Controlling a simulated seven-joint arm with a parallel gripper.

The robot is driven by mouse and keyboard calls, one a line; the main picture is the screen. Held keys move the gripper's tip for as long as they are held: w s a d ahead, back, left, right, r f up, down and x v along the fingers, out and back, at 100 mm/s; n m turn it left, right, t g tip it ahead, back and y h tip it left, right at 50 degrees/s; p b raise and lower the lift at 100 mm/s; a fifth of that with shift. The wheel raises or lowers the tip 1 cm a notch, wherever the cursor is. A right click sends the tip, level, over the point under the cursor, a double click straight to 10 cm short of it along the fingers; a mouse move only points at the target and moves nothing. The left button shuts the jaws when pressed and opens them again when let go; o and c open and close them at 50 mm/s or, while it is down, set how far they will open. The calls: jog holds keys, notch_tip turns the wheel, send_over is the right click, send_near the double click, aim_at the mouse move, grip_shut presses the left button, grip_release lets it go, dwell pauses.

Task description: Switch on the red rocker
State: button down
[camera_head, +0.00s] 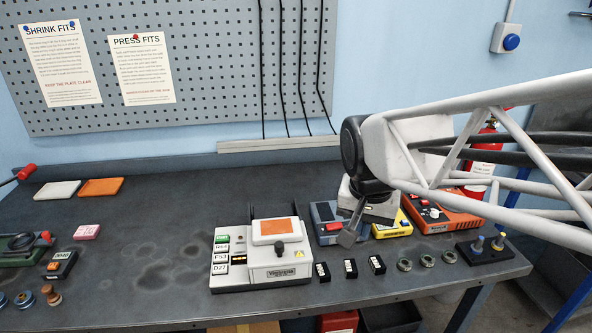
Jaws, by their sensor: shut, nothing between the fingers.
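A small red patch (334,227) that looks like a rocker sits on the front of the blue-grey box (324,212), right of the white machine. It is too small to read which way it is tipped. My gripper (347,239) hangs from the right, its fingers shut and empty, pointing down and left beside the box's right side. I cannot tell whether they touch it. The white machine (291,272) has an orange-topped pad, a black knob and labelled keys; a small dark red spot (241,237) shows on its panel.
A yellow box (393,226) and an orange box (447,212) stand close behind and right of my gripper. Several black blocks (350,268) and metal rings (427,261) line the front edge. A dark post stand (484,250) is at the right. The bench's middle left is clear.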

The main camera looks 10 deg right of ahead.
jog(key=w+m+g, duration=0.1)
jog(key=w+m, duration=0.5)
jog(key=w, duration=0.5)
jog(key=m+g+h, duration=0.1)
jog(key=m, duration=0.6)
send_over(339, 225)
jog(key=a, duration=0.2)
notch_tip(339, 225, down, 5)
jog(key=shift+w+a, duration=0.15)
jog(key=f, duration=0.4)
jog(key=d+f, duration=0.1)
jog(key=f, duration=0.4)
jog(key=d+f, duration=0.1)
jog(key=f, duration=0.4)
